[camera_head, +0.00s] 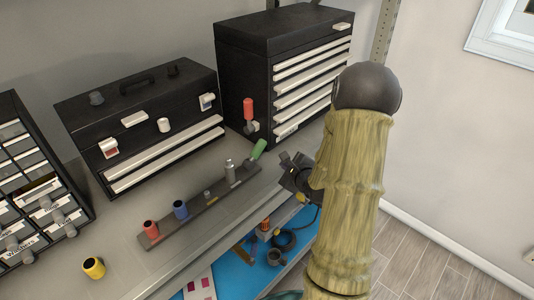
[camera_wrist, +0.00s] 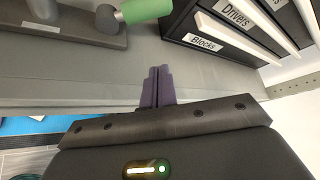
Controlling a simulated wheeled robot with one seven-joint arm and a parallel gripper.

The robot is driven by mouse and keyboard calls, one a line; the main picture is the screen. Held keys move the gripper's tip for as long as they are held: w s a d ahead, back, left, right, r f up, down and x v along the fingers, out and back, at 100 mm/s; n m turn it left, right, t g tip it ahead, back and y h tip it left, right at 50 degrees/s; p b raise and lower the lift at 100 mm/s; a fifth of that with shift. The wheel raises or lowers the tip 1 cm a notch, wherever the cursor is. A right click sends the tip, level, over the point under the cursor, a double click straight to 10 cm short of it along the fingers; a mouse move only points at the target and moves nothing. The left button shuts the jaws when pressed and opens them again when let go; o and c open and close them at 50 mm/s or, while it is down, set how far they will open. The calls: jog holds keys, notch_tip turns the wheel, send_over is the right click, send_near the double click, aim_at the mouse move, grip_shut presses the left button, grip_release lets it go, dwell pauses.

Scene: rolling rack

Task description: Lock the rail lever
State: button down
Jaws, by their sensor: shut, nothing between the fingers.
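A long grey-brown rail (camera_head: 205,207) lies on the shelf top. It carries a red knob, a blue knob and a metal post. At its right end is a lever with a green handle (camera_head: 259,149), tilted up to the right. In the wrist view the green handle (camera_wrist: 146,10) shows at the top, joined to a grey pivot on the rail (camera_wrist: 60,36). My gripper (camera_head: 287,161) is just right of the lever, near the shelf's front edge. Its purple-grey fingers (camera_wrist: 158,80) are together, empty, and apart from the handle.
A black drawer chest (camera_head: 248,65) with a red-handled lever (camera_head: 248,109) stands behind the rail. A black toolbox (camera_head: 140,110) and a small-drawer cabinet (camera_head: 32,185) are further left. A yellow cylinder (camera_head: 94,268) is at front left. Tools lie on a blue lower shelf (camera_head: 235,272).

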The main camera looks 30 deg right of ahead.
aim_at(274, 165)
jog(key=shift+w, duration=0.15)
jog(key=p+x, duration=0.3)
jog(key=x, duration=0.6)
jog(key=shift+w+a+f, duration=0.1)
jog(key=shift+w, duration=0.05)
jog(key=shift+w+a+r+p, duration=0.15)
jog(key=shift+a+r+p, duration=0.35)
jog(key=shift+a+r, duration=0.1)
jog(key=shift+w+a+r+p, duration=0.15)
jog(key=shift+a+r+p, duration=0.3)
jog(key=shift+a+r, duration=0.1)
jog(key=shift+s+a+r, duration=0.1)
jog(key=shift+a+r, duration=0.05)
jog(key=shift+r, duration=0.1)
jog(key=shift+f, duration=0.15)
jog(key=shift+b, duration=0.3)
